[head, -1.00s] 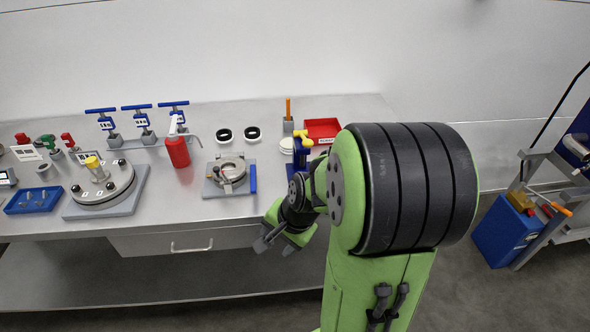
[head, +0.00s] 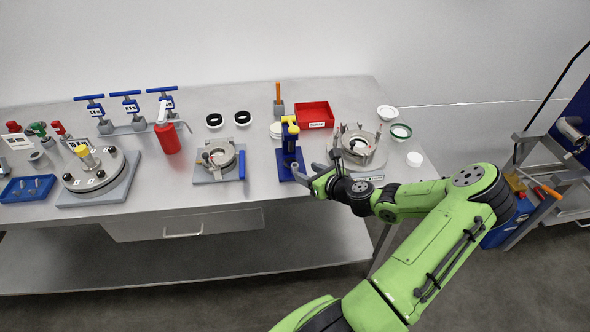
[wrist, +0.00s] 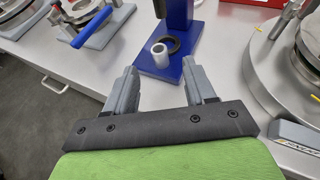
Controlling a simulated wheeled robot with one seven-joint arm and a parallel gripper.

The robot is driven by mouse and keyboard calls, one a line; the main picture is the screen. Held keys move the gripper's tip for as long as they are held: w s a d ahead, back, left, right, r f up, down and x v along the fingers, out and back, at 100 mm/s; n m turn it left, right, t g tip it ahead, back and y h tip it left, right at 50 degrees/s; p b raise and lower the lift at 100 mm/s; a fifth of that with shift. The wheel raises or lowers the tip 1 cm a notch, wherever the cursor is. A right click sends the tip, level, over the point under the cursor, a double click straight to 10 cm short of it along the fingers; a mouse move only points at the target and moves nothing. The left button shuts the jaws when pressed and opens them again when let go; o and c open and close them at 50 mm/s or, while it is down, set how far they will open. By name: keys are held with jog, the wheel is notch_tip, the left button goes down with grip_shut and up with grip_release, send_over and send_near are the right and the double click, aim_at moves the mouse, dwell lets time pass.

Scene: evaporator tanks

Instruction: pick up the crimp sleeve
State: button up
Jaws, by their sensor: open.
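The crimp sleeve (wrist: 160,54) appears to be the short, pale grey hollow cylinder in the wrist view. It stands upright on the blue base (wrist: 184,80) of a press, beside a dark ring (wrist: 171,43). My gripper (wrist: 160,68) is open and empty, its two grey fingers apart, with the sleeve showing beyond and between the tips. In the head view my gripper (head: 307,171) is at the right of the blue press (head: 287,152), near the table's front edge. The sleeve is too small to make out clearly there.
A clamp fixture (head: 214,160) on a grey plate with a blue handle stands left of the press. A round metal fixture (head: 376,153) stands to its right, close to my arm. A red tray (head: 314,115) lies behind. Bare tabletop shows between the press and left fixture.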

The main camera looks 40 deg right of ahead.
aim_at(297, 168)
jog(key=x, duration=0.6)
jog(key=shift+w+f+b, duration=0.15)
jog(key=shift+f+b, duration=0.1)
jog(key=shift+b, duration=0.05)
jog(key=shift+r, duration=0.1)
jog(key=shift+c, duration=0.6)
grip_shut()
